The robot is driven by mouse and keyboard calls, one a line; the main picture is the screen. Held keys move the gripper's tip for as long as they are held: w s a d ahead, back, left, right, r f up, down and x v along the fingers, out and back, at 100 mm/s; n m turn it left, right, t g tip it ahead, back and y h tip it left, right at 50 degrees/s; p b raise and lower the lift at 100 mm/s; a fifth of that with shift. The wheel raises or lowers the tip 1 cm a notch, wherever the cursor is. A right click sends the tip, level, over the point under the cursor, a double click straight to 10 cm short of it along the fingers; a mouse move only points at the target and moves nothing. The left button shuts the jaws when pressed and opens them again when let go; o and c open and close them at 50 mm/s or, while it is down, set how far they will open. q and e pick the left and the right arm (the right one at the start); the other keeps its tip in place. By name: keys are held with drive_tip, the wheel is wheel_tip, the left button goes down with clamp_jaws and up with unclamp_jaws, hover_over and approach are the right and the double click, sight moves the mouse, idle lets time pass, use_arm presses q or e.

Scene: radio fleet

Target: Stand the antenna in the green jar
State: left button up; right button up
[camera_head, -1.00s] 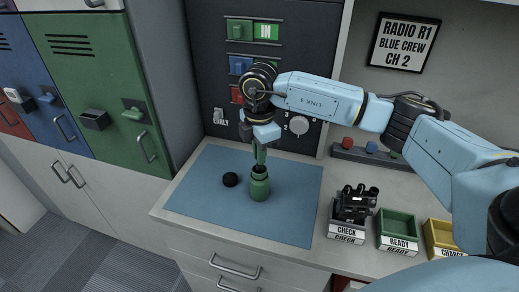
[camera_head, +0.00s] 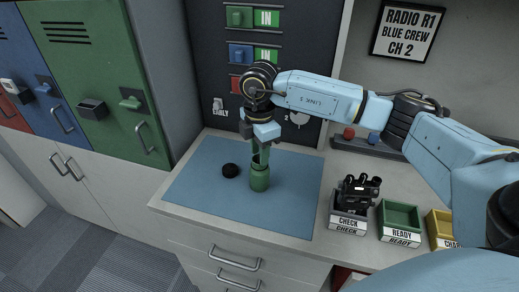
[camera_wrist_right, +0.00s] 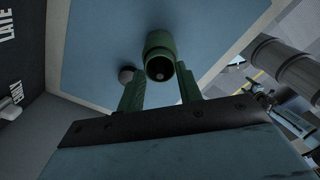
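The green jar (camera_head: 260,182) stands upright on the blue mat (camera_head: 205,190). Its dark open mouth faces up in the right wrist view (camera_wrist_right: 160,68). A small pale round spot shows inside the mouth; I cannot tell if it is the antenna. No antenna can be made out elsewhere. My right gripper (camera_head: 261,159) points down directly over the jar. In the right wrist view its two green fingers (camera_wrist_right: 160,85) are apart, one on either side of the jar's mouth. No clear contact with the jar shows. My left gripper is out of view.
A black round cap (camera_head: 230,170) lies left of the jar. Right of the mat stand a CHECK tray (camera_head: 347,225) holding a black device, a green READY tray (camera_head: 399,219) and a yellow tray (camera_head: 441,225). A dark switch panel (camera_head: 215,60) rises behind. The mat's front is clear.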

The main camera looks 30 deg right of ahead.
wheel_tip(320, 180, up, 13)
drive_tip(key=shift+r+b, duration=0.2)
drive_tip(key=shift+b, duration=0.15)
idle(0.3)
idle(0.9)
